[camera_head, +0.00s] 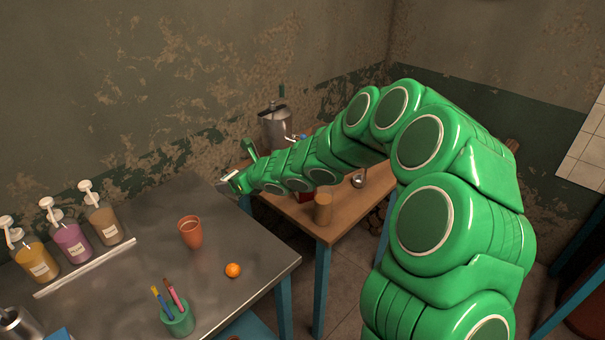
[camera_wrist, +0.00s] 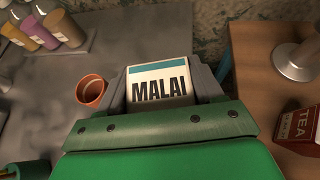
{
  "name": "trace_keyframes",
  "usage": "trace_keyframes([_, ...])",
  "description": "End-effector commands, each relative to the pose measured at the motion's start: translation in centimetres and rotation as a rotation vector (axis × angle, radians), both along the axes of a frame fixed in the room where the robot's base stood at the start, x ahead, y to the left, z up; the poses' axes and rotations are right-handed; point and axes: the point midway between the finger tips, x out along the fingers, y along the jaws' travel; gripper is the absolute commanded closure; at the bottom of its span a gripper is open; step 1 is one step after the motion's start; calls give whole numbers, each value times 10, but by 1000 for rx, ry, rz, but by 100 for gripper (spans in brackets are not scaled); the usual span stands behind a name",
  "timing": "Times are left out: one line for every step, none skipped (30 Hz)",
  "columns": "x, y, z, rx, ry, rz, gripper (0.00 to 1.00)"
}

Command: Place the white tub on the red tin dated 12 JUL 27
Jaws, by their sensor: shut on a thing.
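My gripper (camera_wrist: 162,98) is shut on the white tub (camera_wrist: 160,76), which has a teal band and the word MALAI, in the wrist view. In the head view my gripper (camera_head: 236,181) is near the metal table's far right edge, with a little of the white tub (camera_head: 225,183) showing. A red tin (camera_wrist: 301,128) marked TEA stands on the wooden table at the right edge of the wrist view, apart from the tub. A small red part (camera_head: 304,194) shows below my arm in the head view. No date is readable.
The metal table (camera_head: 130,262) holds a terracotta cup (camera_head: 190,232), an orange (camera_head: 233,270), a green pen cup (camera_head: 178,319) and pump bottles (camera_head: 72,240). The wooden table (camera_head: 345,203) holds a metal urn (camera_head: 275,128) and a brown cylinder (camera_head: 323,208). A gap separates the tables' front parts.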

Motion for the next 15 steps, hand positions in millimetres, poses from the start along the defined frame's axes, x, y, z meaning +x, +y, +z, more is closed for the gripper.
trace_keyframes([4, -4, 3, -3, -5, 0, 68])
trace_keyframes([6, -5, 6, -3, -4, 1, 68])
trace_keyframes([7, -6, 8, -2, -4, 2, 68])
trace_keyframes([10, -8, 11, -2, -6, 3, 68])
trace_keyframes([12, -10, 13, -3, -6, 4, 68])
trace_keyframes([14, -12, 16, -2, -5, 4, 68])
trace_keyframes([17, -15, 18, -5, -7, 6, 68])
trace_keyframes([19, -18, 21, -5, -7, 6, 68])
trace_keyframes([22, -21, 25, -5, -7, 9, 68])
trace_keyframes([25, -23, 28, -4, -7, 12, 68])
trace_keyframes([27, -26, 31, -3, -6, 14, 68])
trace_keyframes([30, -30, 35, -5, -6, 18, 68])
trace_keyframes([32, -33, 38, -5, -5, 21, 68])
trace_keyframes([33, -36, 41, -4, -4, 24, 68])
trace_keyframes([36, -40, 44, -3, -3, 31, 68])
